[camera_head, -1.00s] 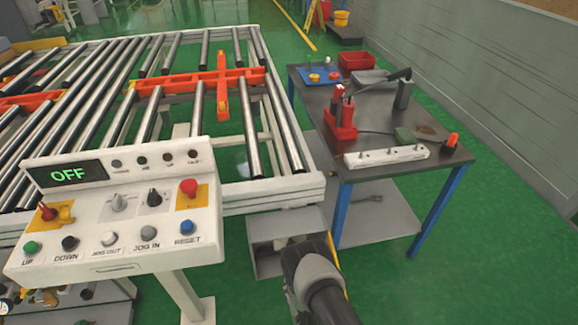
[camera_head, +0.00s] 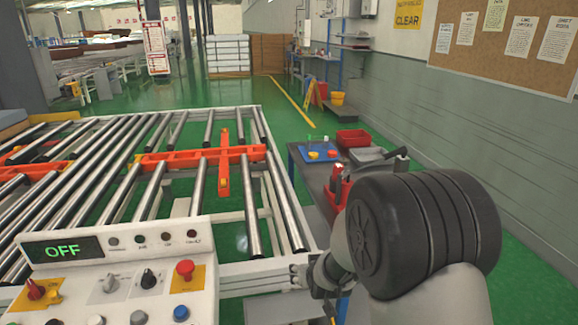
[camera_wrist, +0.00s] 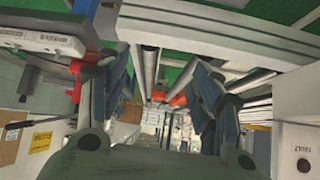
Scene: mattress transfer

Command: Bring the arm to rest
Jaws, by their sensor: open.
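My gripper (camera_wrist: 163,85) is open and empty in the wrist view, its two dark fingers spread apart with open space between them. In the head view my folded arm fills the lower right, its thick black joint in front of the dark table. The gripper end (camera_head: 318,274) is partly visible there, beside the right front corner of the roller conveyor (camera_head: 265,285). Whether it touches the frame I cannot tell.
A control console (camera_head: 115,262) reading OFF stands at the lower left. The dark table (camera_head: 318,182) holds a red bin (camera_head: 353,138), a blue tray (camera_head: 318,155) and tools. A wall with a notice board (camera_head: 500,50) runs along the right.

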